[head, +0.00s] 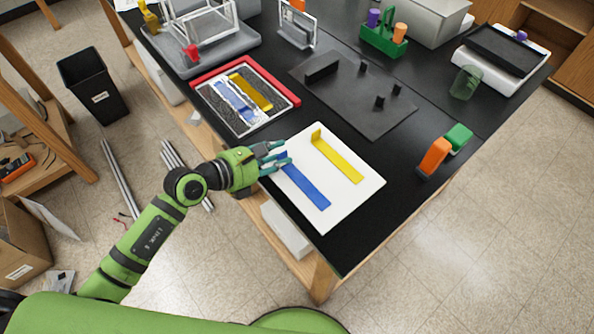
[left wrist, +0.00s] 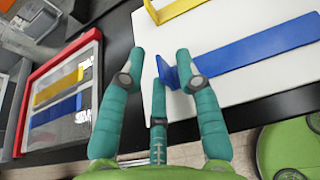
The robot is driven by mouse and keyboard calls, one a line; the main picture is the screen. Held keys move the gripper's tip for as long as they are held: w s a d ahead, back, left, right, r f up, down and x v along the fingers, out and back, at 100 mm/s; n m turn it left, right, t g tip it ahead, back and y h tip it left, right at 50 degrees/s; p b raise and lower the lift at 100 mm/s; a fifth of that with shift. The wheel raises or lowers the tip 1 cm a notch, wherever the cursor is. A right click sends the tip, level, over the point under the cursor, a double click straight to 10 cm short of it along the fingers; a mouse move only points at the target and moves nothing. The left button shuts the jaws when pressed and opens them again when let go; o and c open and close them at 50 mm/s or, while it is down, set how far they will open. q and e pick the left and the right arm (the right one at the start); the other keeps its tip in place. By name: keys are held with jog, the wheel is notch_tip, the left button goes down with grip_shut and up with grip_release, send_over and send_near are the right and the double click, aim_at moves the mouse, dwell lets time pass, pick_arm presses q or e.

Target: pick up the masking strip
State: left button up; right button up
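Two strips with upturned end tabs lie on a white board (head: 353,199): a blue strip (head: 308,189) and a yellow strip (head: 338,162). I cannot tell from the frames which one the task names. My left gripper (head: 279,156) is at the blue strip's tab end. In the left wrist view my left gripper (left wrist: 158,62) is open and empty, its fingers spread. The blue strip (left wrist: 255,48) shows there with its raised tab just beside the right-hand fingertip; contact is unclear. The yellow strip (left wrist: 178,8) is farther off. My right gripper is not in view.
A red-edged frame (head: 206,73) with a blue and a yellow band lies left of the board. A dark plate (head: 340,97) with several pegs is behind it. Orange (head: 434,157) and green (head: 458,137) items stand at the right edge. The black tabletop's front corner is bare.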

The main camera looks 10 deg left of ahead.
pick_arm(q)
grip_shut()
jog(key=shift+r, duration=0.1)
